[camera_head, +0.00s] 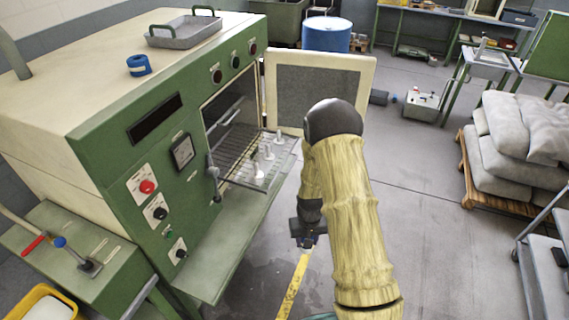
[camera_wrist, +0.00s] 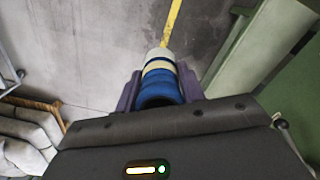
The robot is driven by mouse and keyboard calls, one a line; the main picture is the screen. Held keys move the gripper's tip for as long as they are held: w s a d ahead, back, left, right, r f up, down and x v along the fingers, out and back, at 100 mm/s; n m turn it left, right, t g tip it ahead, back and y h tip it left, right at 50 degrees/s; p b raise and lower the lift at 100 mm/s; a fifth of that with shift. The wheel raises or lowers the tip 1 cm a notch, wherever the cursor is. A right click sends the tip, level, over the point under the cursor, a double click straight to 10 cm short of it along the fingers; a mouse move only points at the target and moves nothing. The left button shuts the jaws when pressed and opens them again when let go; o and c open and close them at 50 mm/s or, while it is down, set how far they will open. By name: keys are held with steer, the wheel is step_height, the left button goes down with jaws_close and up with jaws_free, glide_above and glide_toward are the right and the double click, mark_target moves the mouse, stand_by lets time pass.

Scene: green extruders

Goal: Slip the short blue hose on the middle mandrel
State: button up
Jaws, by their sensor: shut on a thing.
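My gripper (camera_head: 306,240) hangs low in front of the open oven, to the right of and below its pulled-out rack (camera_head: 284,160). In the wrist view its dark purple fingers are shut on the short blue hose (camera_wrist: 160,88), which has a cream band and a pale far end. Upright pale mandrels stand on the rack: a near one (camera_head: 258,168), the middle mandrel (camera_head: 268,152) and a far one (camera_head: 279,136). The hose is apart from all of them.
The green oven (camera_head: 110,150) has its door (camera_head: 318,88) swung open behind the rack. A blue ring-shaped thing (camera_head: 138,65) and a metal tray (camera_head: 185,32) lie on top. Sacks on a pallet (camera_head: 500,195) stand at right. The floor (camera_head: 415,200) between is clear.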

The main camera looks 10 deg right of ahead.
steer(key=s+f+b, duration=0.2)
steer(key=f+b, duration=0.1)
steer(key=f, duration=0.8)
steer(key=s+f+b, duration=0.2)
steer(key=f+b, duration=0.2)
steer(key=f, duration=0.7)
